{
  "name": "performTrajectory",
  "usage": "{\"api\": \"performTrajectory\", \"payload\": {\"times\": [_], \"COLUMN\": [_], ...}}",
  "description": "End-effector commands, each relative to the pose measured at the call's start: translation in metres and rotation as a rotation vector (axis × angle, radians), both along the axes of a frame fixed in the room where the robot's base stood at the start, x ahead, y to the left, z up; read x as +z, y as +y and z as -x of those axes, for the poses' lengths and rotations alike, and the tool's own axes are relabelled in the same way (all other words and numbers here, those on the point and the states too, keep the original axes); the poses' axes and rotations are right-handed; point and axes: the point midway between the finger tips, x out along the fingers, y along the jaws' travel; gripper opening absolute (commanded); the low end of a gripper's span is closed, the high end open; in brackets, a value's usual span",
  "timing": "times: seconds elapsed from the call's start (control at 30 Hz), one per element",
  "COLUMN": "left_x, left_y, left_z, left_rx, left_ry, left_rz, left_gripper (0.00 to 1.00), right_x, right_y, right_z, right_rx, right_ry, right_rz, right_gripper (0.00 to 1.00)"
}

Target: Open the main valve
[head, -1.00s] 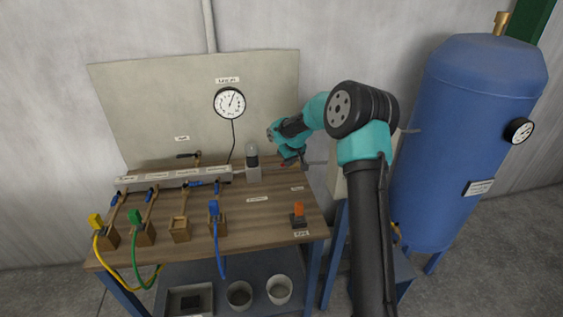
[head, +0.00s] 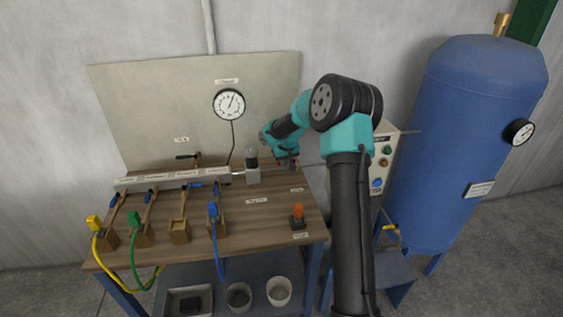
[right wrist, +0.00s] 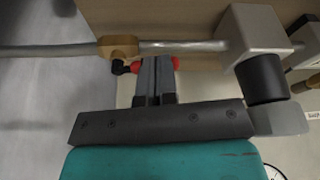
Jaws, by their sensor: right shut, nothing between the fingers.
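The main valve shows in the right wrist view as a brass body (right wrist: 118,47) on a grey pipe. It has a black stem (right wrist: 120,67) and a red handle (right wrist: 135,67), partly hidden by the fingers. My right gripper (right wrist: 157,65) is shut with nothing between its fingers. Its fingertips lie over the middle of the red handle in that view, with red showing on both sides; I cannot tell whether they touch. In the head view my right gripper (head: 287,163) is at the back right of the workbench (head: 240,235). My left gripper is out of view.
A panel gauge (head: 229,104) hangs behind. A control box (head: 384,160) and blue tank (head: 460,150) stand right. An orange-topped switch (head: 298,214) sits at the bench's front right.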

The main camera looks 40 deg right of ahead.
Motion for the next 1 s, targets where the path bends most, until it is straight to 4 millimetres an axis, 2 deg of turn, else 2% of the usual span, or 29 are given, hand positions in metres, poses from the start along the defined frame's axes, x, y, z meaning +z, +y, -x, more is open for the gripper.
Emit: {"api": "performTrajectory", "payload": {"times": [0.67,1.0], "left_x": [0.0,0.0], "left_y": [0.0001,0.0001], "left_z": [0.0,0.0], "left_rx": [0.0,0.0], "left_ry": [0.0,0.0], "left_rz": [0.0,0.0], "left_gripper": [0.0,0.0], "right_x": [-0.002,-0.0023], "right_y": [0.0006,-0.0043], "right_z": [-0.0012,0.0081], "right_rx": [0.001,0.0], "right_ry": [0.003,0.003], "right_rz": [-0.002,-0.002], "right_gripper": [0.0,0.0]}}
